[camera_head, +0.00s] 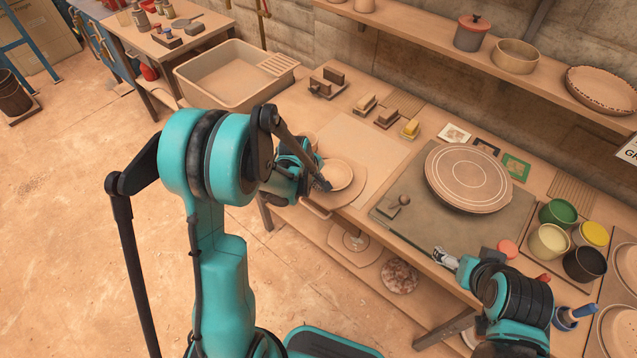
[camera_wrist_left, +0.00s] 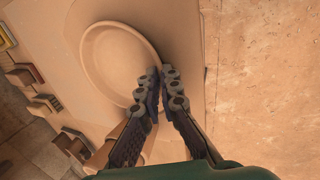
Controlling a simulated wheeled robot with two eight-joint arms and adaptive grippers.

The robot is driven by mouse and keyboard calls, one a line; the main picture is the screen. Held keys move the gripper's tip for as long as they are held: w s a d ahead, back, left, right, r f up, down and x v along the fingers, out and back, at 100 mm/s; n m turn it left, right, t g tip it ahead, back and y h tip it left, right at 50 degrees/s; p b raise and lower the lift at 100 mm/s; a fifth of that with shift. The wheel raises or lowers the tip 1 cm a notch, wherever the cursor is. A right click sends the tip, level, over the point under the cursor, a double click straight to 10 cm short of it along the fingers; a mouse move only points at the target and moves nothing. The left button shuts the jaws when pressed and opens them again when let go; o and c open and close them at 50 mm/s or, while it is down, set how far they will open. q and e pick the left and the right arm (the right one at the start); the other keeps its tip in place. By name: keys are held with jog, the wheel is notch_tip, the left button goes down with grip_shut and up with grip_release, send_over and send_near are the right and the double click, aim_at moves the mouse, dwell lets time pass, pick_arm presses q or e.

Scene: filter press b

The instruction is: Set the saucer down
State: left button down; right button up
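The saucer (camera_head: 338,173) is a round, pale tan dish with a raised rim, near the front edge of the workbench in the head view. It also shows in the left wrist view (camera_wrist_left: 115,62), where it looks empty. My left gripper (camera_head: 322,184) is at the saucer's rim. In the left wrist view its two fingers (camera_wrist_left: 161,73) are close together, with the rim between their tips. Whether the saucer touches the surface below it is hard to tell. My right gripper (camera_head: 445,258) is at the front edge of the bench, away from the saucer; its fingers are too small to read.
A grey board (camera_head: 405,228) with a large round plate (camera_head: 468,177) lies right of the saucer. Colored pots (camera_head: 550,241) stand farther right. Small blocks (camera_head: 387,117) line the back, and a basin (camera_head: 232,78) is at the left. A pale bare sheet (camera_head: 362,143) lies behind the saucer.

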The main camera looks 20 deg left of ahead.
pick_arm(q)
jog(key=c, duration=2.2)
grip_release()
jog(key=shift+f, duration=0.2)
jog(key=shift+o, duration=1)
jog(key=shift+r, duration=0.1)
jog(key=shift+r, duration=0.15)
jog(key=p+v, duration=0.4)
jog(key=v, duration=0.7)
jog(key=s+d+r+m+t, duration=0.1)
jog(key=s+d+r+m, duration=0.1)
jog(key=s+r+m, duration=0.3)
jog(key=s+d+r+m+t+y, duration=0.1)
jog(key=s+d+r+m+t, duration=0.1)
jog(key=s+r+m, duration=0.4)
jog(key=s+d+m, duration=0.1)
jog(key=s+m, duration=0.2)
jog(key=s, duration=0.2)
jog(key=shift+s+m, duration=0.25)
jog(key=shift+m, duration=0.05)
